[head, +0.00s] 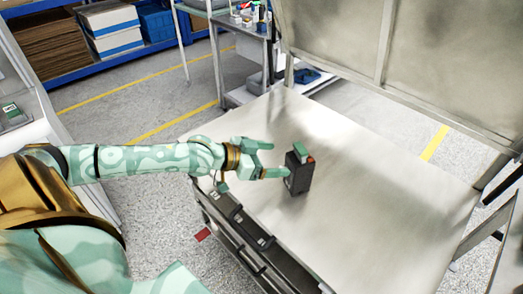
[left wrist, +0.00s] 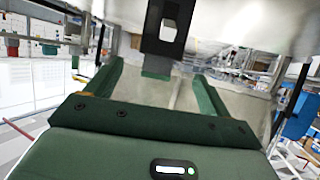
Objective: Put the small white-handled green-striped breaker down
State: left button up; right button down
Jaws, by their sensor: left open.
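The breaker (head: 299,175) is a small dark block with a green part on top and a small orange-red spot. It stands upright on the metal table near its front left side. In the left wrist view the dark breaker (left wrist: 151,42) shows its white handle and a green strip at one end. My left gripper (head: 278,160) is open, with its fingers pointing at the breaker. In the left wrist view the gripper's green fingers (left wrist: 158,88) are spread apart, and the breaker appears past their tips. I cannot tell whether the lower finger touches it. My right gripper is not in view.
The metal table (head: 375,205) is bare to the right of and behind the breaker. An upright metal panel (head: 440,60) borders its far side. A green-and-dark device (head: 14,113) sits on a white surface at the far left.

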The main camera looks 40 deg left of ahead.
pick_arm(q)
jog(key=p+v, duration=0.1)
jog(key=v, duration=0.2)
dwell(0.5)
